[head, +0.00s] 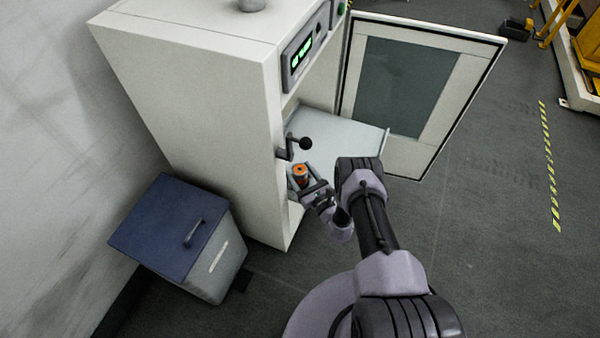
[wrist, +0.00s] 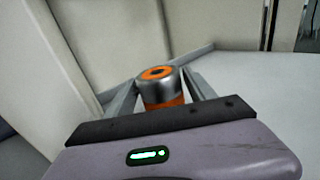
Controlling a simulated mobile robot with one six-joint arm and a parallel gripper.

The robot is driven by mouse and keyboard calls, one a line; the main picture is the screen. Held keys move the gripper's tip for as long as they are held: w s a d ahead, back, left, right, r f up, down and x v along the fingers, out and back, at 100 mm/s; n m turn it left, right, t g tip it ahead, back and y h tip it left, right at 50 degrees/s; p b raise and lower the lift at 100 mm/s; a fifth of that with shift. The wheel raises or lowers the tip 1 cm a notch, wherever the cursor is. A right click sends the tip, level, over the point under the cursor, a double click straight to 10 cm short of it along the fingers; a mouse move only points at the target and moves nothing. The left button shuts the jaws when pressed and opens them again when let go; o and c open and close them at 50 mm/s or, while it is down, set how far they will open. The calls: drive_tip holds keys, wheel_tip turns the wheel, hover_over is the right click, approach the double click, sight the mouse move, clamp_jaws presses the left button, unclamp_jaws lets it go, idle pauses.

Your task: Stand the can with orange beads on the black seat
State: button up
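The white cabinet (head: 190,75) has its glazed door (head: 400,90) swung open to the right. A blue-lidded bin (head: 170,225) stands left. The floor right is mostly clear.

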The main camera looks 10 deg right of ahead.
drive_tip(key=shift+o, duration=0.5)
drive_tip(key=shift+r, duration=0.1)
drive_tip(key=p+v, duration=0.2)
drive_tip(key=v, duration=0.3)
drive_tip(key=p+v, duration=0.3)
drive_tip(key=v, duration=0.3)
drive_tip(key=shift+d+r, duration=0.1)
drive_tip(key=shift+r, duration=0.15)
drive_tip(key=shift+s+d+f+p, duration=0.1)
drive_tip(key=shift+s+p, duration=0.2)
drive_tip(key=shift+s, duration=0.15)
